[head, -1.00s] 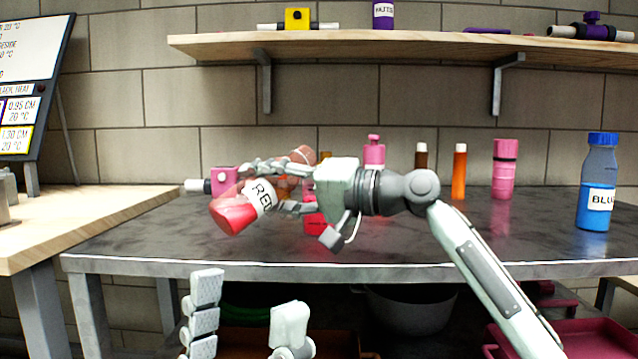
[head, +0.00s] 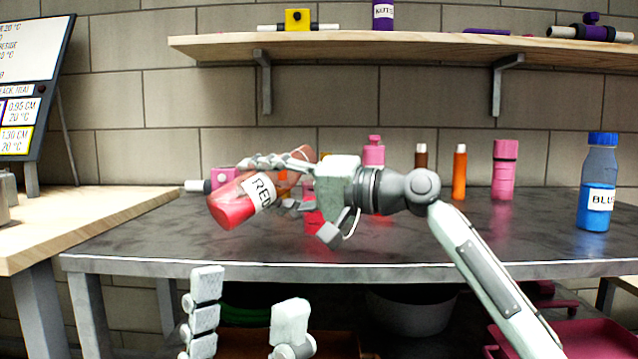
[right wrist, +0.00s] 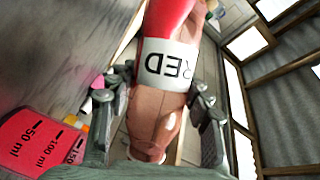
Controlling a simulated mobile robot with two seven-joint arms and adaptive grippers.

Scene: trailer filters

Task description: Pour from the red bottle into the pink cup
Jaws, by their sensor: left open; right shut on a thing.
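My right gripper (head: 268,182) is shut on the red bottle (head: 232,207), holding it above the table. The bottle is clear with red liquid and a white RED label. It is tilted, its base toward the lower left and its neck toward the upper right. In the right wrist view the bottle (right wrist: 166,95) lies between the fingers (right wrist: 160,105). A pinkish-red cup (right wrist: 40,140) with ml marks shows at the lower left there. In the head view the cup (head: 313,218) stands on the table, partly hidden behind my right gripper. My left gripper (head: 248,292) is open and empty, low before the table.
The dark table (head: 440,240) carries a blue bottle (head: 597,190) at right, a tall pink container (head: 504,170), an orange bottle (head: 459,175) and a pink bottle (head: 374,152) at the back. A wooden shelf (head: 400,42) hangs above. The table's front right is clear.

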